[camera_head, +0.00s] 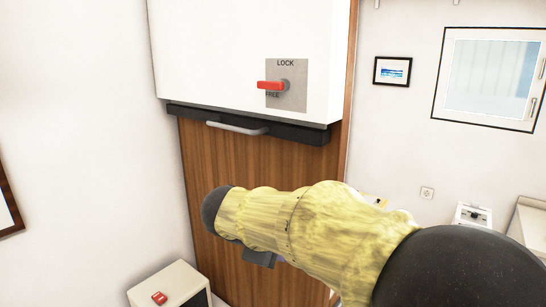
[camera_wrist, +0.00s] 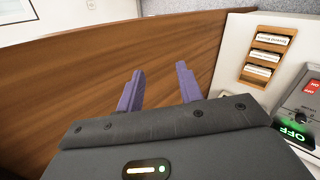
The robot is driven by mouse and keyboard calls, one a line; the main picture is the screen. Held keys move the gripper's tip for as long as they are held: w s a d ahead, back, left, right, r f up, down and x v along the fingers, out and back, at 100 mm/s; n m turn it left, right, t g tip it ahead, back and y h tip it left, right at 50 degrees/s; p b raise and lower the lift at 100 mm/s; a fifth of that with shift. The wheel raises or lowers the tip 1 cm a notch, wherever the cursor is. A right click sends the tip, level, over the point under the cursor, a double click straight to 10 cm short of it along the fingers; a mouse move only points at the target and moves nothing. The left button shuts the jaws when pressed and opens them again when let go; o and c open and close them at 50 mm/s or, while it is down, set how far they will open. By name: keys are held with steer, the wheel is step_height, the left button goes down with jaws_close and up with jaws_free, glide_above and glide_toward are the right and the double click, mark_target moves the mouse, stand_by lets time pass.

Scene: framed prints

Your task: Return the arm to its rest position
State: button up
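My arm, with a yellow mottled surface and dark joints, reaches across the lower right of the head view in front of a brown wood panel (camera_head: 235,165). In the wrist view my gripper (camera_wrist: 160,70) has its two purple fingers apart, with nothing between them. The wood panel (camera_wrist: 85,85) is beyond the fingertips, and I see no clear contact.
A beige box with a red button (camera_head: 159,298) stands lower left. Labelled slots (camera_wrist: 267,55) and a switch box (camera_wrist: 302,110) are at right in the wrist view.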

steer(key=s+d+f+m+g+y, duration=0.2)
steer(key=s+d+f+m, duration=0.4)
steer(key=f, duration=0.4)
steer(key=s+d+f+m+g+y, duration=0.2)
steer(key=s+d+f+m+y, duration=0.1)
steer(key=s+d+f+m, duration=0.3)
step_height(320, 180, down, 4)
steer(key=shift+s+d+r+y, duration=0.1)
steer(key=shift+s+d+y, duration=0.2)
steer(key=shift+s+d, duration=0.5)
steer(key=shift+s+a, duration=0.2)
steer(key=shift+c, duration=0.8)
steer(key=shift+a, duration=0.1)
steer(key=shift+c, duration=0.3)
